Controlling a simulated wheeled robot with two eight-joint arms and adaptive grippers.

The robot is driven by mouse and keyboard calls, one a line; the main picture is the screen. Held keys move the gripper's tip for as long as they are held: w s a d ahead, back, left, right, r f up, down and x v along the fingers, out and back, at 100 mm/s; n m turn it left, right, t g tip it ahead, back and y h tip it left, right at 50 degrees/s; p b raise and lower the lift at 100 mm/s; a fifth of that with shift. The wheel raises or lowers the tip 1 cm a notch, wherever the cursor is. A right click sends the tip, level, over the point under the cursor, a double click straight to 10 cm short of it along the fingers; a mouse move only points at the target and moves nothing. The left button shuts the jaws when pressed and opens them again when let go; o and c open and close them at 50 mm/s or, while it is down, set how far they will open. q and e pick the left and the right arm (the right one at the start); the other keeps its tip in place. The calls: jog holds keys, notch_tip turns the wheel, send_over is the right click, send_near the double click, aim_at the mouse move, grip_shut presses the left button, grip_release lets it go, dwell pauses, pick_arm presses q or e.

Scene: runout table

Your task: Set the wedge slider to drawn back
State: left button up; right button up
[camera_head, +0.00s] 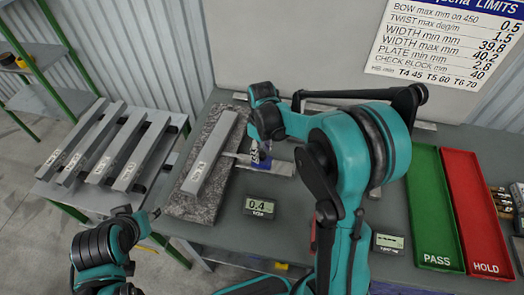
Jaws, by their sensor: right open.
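The wedge slider cannot be made out for certain. A thin silver plate (281,168) and a small blue part (260,161) lie beside the granite slab, partly under my right arm. My right gripper (262,148) is open, just above or at the blue part; whether they touch cannot be told. My right wrist and forearm hide much of this spot. A grey bar (210,152) lies on the granite slab (195,207), left of the silver plate. My left arm (104,247) is at the lower left, and its jaws cannot be made out.
A display reading 0.4 (261,207) stands in front of the silver plate. Another small display (388,243) is farther right. A green PASS tray (431,215) and red HOLD tray (476,215) are at the right. Several bars lie on a rack (63,190) at the left.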

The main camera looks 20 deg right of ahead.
grip_shut()
jog(key=s+d, duration=0.1)
jog(key=d, duration=0.1)
jog(key=s+d, duration=0.1)
jog(key=d, duration=0.1)
jog(key=s+d, duration=0.2)
jog(key=shift+d, duration=0.3)
jog(key=shift+c, duration=1.2)
grip_release()
jog(key=shift+o, duration=1.2)
jog(key=shift+s+d, duration=0.1)
jog(key=shift+d, duration=0.05)
